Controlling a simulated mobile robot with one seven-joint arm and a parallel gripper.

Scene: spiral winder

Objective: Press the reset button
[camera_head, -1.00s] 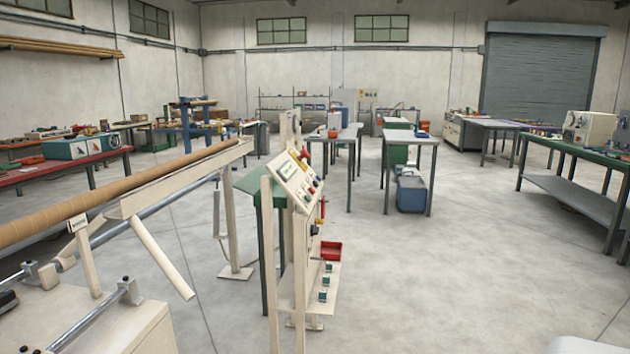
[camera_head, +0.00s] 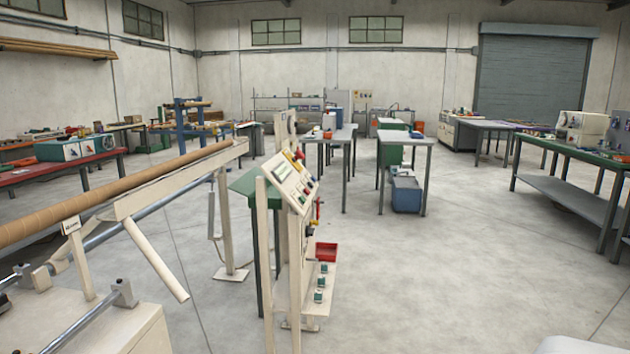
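A beige control panel (camera_head: 287,181) with a sloped face stands on posts left of the picture's middle. Its face carries a small display and several red, green and dark buttons. I cannot tell which of them is the reset button; the labels are too small to read. My gripper is not in view.
The winder's frame with a long brown tube (camera_head: 118,190) fills the left side. Grey tables (camera_head: 407,139) stand beyond, and a green-topped bench (camera_head: 580,153) is at right. The floor (camera_head: 430,280) right of the panel is clear.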

